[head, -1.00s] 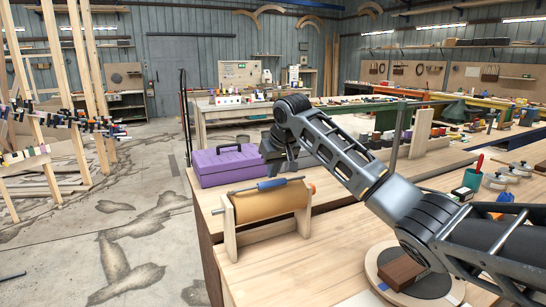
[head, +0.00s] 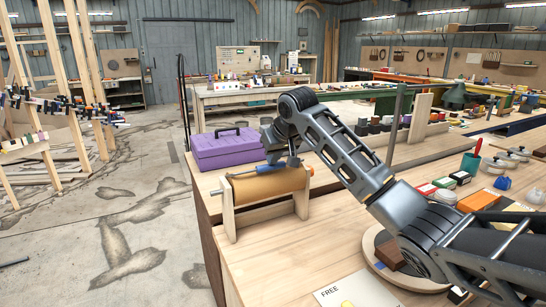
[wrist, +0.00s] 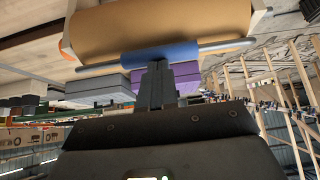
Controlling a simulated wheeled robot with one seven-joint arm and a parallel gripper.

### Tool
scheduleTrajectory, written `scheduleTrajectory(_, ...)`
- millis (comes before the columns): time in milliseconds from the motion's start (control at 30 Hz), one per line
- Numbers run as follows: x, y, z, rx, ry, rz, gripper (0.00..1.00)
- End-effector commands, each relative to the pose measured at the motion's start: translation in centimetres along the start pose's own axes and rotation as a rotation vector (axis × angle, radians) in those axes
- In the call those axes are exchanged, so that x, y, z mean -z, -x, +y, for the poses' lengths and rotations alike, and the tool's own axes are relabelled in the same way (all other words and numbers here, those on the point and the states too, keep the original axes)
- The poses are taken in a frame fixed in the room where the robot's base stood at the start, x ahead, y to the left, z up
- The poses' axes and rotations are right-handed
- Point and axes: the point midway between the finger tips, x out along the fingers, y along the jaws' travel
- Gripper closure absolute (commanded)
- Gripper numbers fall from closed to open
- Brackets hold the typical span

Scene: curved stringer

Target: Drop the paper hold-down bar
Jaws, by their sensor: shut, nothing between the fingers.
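The paper hold-down bar is a thin grey rod with a blue sleeve (head: 268,168). It lies along the top of a brown paper roll (head: 266,187) in a pale wooden stand (head: 228,217) on the bench. My gripper (head: 293,161) is at the blue sleeve, near its right end, partly hidden by my own arm. In the wrist view the shut fingers (wrist: 156,72) reach to the blue sleeve (wrist: 160,54), with the rod running out on both sides. I cannot tell whether they touch it. Nothing is held.
A purple toolbox (head: 226,152) stands behind the roll on the bench. A round wooden turntable (head: 376,262) is under my arm at the right. A FREE card (head: 350,290) lies at the front. The bench in front of the stand is clear.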

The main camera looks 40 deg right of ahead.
Motion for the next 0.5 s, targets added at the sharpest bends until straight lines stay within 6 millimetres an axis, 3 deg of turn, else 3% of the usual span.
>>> scheduleTrajectory(33,-0.9,-0.8,-0.1,0.0,-0.002,-0.022,1.0)
scheduleTrajectory(233,-0.8,-0.7,-0.1,0.0,-0.002,-0.026,1.0)
scheduleTrajectory(500,2.2,1.9,-0.5,0.002,0.0,-0.014,1.0)
